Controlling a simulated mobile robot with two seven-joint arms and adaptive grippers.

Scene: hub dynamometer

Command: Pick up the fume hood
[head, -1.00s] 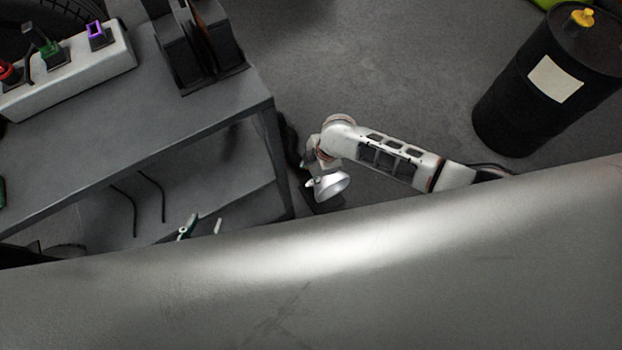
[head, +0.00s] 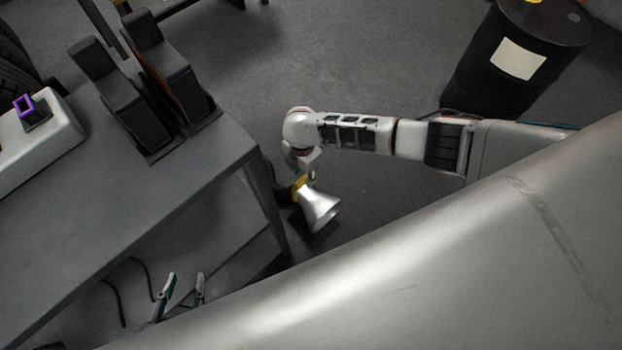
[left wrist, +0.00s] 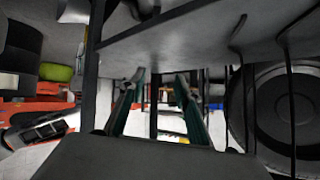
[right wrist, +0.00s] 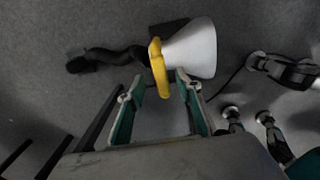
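The fume hood is a silver cone (head: 320,210) with a yellow ring at its narrow end and a dark hose. In the right wrist view its pale cone (right wrist: 193,48) and yellow ring (right wrist: 158,68) lie just past my right fingertips. My right gripper (right wrist: 160,84) is open, with the ring's near end around the gap between its tips; I cannot tell whether they touch. In the head view my right arm reaches the hood from the right. My left gripper (head: 186,280) is open and empty, beside the table's lower part; it also shows in the left wrist view (left wrist: 160,80).
A grey table (head: 95,190) with a white box (head: 40,140) and dark upright holders (head: 150,85) stands at the left. A large grey metal surface (head: 400,280) crosses the foreground and hides my left arm. A black drum (head: 490,85) stands at the upper right. Floor between is clear.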

